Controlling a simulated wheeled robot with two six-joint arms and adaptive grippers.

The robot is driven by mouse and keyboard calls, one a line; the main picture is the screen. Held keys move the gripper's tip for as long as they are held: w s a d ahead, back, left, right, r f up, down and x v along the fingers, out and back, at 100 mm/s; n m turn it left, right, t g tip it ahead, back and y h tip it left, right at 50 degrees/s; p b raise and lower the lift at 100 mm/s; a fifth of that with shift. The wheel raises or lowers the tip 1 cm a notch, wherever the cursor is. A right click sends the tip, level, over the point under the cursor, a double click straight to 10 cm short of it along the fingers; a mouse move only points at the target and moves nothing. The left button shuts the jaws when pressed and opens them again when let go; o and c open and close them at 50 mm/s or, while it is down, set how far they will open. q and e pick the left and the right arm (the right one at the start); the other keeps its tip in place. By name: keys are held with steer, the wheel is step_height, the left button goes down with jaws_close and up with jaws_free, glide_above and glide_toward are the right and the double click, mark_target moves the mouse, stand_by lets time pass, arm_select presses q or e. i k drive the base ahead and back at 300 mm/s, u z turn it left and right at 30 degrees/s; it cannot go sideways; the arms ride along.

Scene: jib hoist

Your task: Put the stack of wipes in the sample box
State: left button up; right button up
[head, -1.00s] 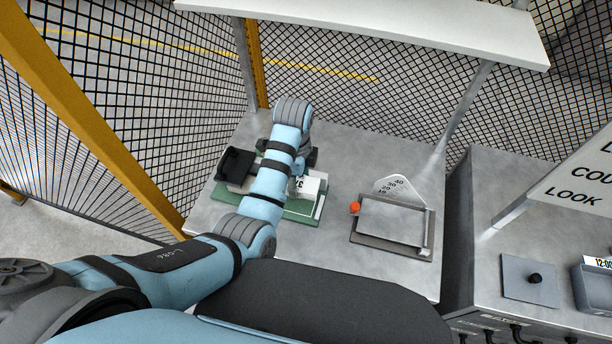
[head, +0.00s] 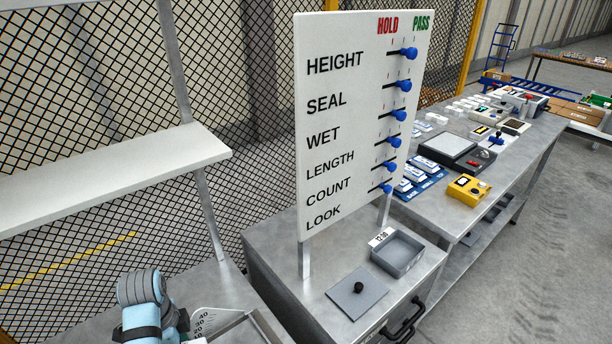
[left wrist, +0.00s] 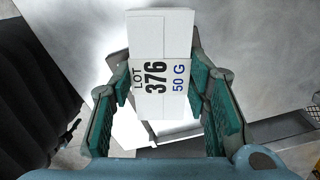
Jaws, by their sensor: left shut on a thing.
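The stack of wipes (left wrist: 160,45) is a white block with a band printed "LOT 376 50 G", seen in the left wrist view. My left gripper (left wrist: 158,90) is shut on it, with green-padded fingers on both sides. In the head view my left wrist shows at the bottom left; its fingers and the stack are hidden there. The sample box (head: 413,262) appears to be the open grey box labelled "12:00" on the metal cabinet, well right of my left arm. It looks empty. A grey lid with a black knob (head: 345,297) lies beside it. My right gripper is not in view.
A sign board (head: 350,130) with blue sliders stands on posts behind the box. A white shelf (head: 110,175) overhangs the left bench. A scale with a dial (head: 205,320) sits near my left wrist. A further bench (head: 470,200) holds several devices.

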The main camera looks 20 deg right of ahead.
mark_target(397, 258)
steer(key=z, duration=2.95)
steer(key=i, duration=3.75)
steer(key=u, duration=4.45)
steer(key=i, duration=0.15)
steer(key=z, duration=0.05)
